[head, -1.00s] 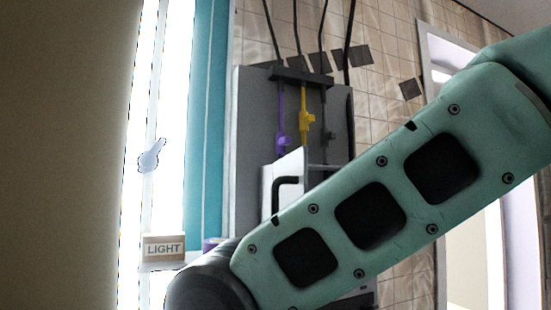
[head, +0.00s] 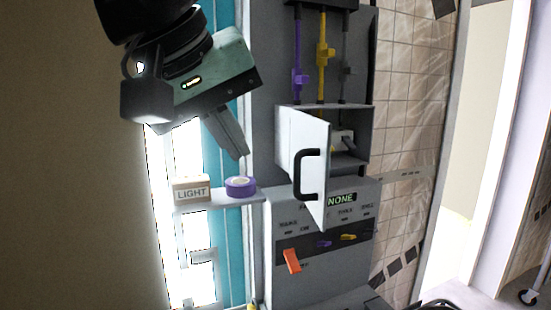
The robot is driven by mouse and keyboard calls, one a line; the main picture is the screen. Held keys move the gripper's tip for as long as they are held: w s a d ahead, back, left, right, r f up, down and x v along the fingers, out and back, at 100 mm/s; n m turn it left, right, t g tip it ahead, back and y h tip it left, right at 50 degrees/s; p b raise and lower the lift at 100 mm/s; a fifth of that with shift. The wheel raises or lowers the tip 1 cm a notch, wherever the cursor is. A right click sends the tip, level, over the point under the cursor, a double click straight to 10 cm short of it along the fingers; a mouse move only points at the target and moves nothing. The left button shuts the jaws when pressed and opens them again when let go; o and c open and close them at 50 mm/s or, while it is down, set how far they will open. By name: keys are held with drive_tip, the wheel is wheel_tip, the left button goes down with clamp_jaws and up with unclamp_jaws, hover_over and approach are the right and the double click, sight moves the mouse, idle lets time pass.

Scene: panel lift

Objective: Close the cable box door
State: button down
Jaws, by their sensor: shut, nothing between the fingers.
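The cable box (head: 362,124) is a grey open compartment on the panel, with a light plug-like part and a dark cable inside it. Its white door (head: 291,145) stands open, swung out toward me on the left side, with a black handle (head: 300,176). The door hides part of the box's inside. My gripper (head: 240,150) is up and to the left of the door, apart from it, with its fingers pointing down and right. Its fingers are shut and empty.
Purple and yellow cables (head: 322,50) hang above the box. A control panel (head: 325,225) with coloured switches, an orange lever (head: 291,261) and a "NONE" display sits below. A shelf holds a LIGHT block (head: 191,189) and purple tape roll (head: 240,187). Tiled wall lies to the right.

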drive_tip(key=w+d+f+p, duration=0.3)
drive_tip(key=d+f, duration=0.2)
drive_tip(key=d, duration=0.1)
drive_tip(key=shift+w+p, duration=0.3)
drive_tip(key=shift+w, duration=0.1)
drive_tip(key=shift+d, duration=0.1)
